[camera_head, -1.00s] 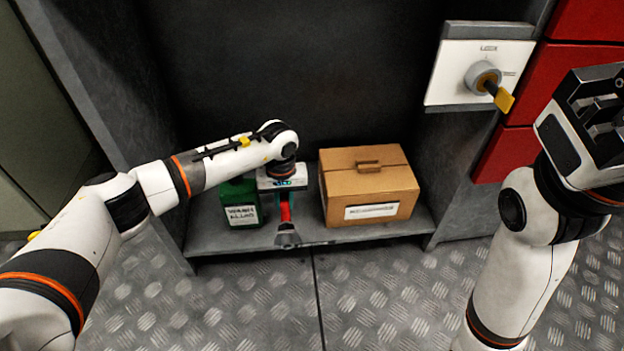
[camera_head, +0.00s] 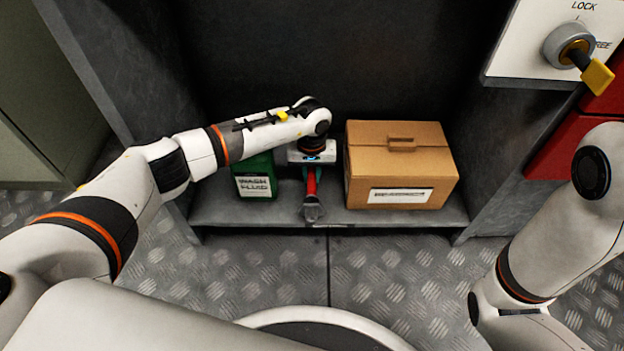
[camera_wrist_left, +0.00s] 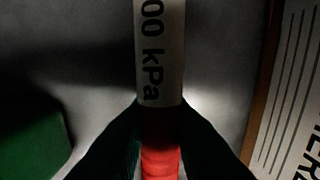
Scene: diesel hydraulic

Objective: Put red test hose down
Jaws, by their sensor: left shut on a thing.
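The red test hose (camera_head: 311,183) hangs below my left gripper (camera_head: 312,168), between a green container and a cardboard box, low over the grey shelf (camera_head: 225,213). Its grey end fitting (camera_head: 312,210) points toward the shelf's front edge. In the left wrist view my left gripper's dark fingers (camera_wrist_left: 160,125) are shut on the red hose (camera_wrist_left: 160,160), beside a pale label reading "00 kPa" (camera_wrist_left: 160,50). I cannot tell whether the hose touches the shelf. My right gripper is out of view; only its arm shows at the right.
The green wash fluid container (camera_head: 255,178) stands left of the hose. The cardboard box (camera_head: 400,165) stands close on the right. A white lock panel (camera_head: 530,45) with a yellow-handled knob (camera_head: 597,75) is at upper right. Shelf side walls bound the space.

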